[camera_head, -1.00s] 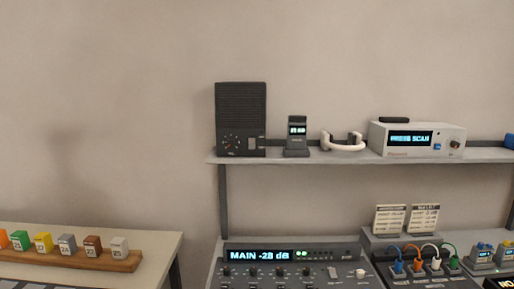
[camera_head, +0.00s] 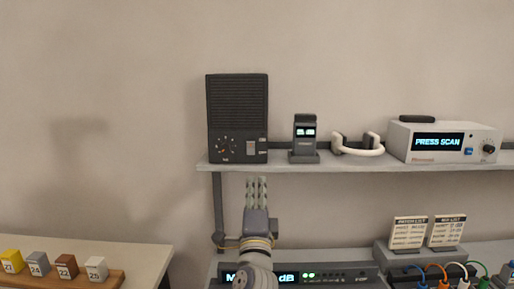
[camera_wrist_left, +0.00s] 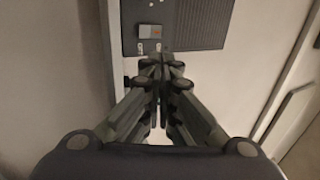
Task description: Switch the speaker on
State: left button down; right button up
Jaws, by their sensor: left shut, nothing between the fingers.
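The speaker (camera_head: 238,112) is a dark upright box with a grille, standing at the left end of the wall shelf in the head view. Its lower front has a dial and a light grey rocker switch (camera_head: 250,147) at the right. My left gripper (camera_head: 257,182) is shut and empty, pointing up just below the shelf edge under the speaker. In the left wrist view the speaker (camera_wrist_left: 195,22) and its grey switch (camera_wrist_left: 150,31) lie beyond the closed fingers (camera_wrist_left: 160,65), which look apart from it. The switch's position is too small to tell. My right gripper is not in view.
The shelf (camera_head: 350,165) also holds a small display unit (camera_head: 304,140), a white headset (camera_head: 358,147) and a grey scanner box (camera_head: 443,140). A mixer (camera_head: 330,272) stands below, partly behind my left arm. At left is a table with numbered blocks (camera_head: 66,266).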

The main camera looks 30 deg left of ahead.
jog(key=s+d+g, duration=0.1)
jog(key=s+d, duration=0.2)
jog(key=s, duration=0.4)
pick_arm(q)
jog(key=p, duration=0.2)
send_near(251, 148)
notch_tip(251, 148, up, 2)
jog(key=d, duration=0.3)
jog(key=p+x, duration=0.1)
jog(key=x, duration=0.2)
jog(key=p+x, duration=0.1)
jog(key=x, duration=0.3)
jog(key=shift+a+f, duration=0.1)
jog(key=shift+a, duration=0.3)
jog(key=shift+w, duration=0.1)
jog(key=shift+a, duration=0.1)
jog(key=shift+w+a+r, duration=0.2)
jog(key=shift+w+r, duration=0.1)
jog(key=shift+w, duration=0.05)
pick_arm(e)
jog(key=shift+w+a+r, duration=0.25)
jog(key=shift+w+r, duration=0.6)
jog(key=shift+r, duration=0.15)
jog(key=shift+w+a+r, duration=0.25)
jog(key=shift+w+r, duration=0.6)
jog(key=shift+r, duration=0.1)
pick_arm(q)
jog(key=shift+s+f, duration=0.1)
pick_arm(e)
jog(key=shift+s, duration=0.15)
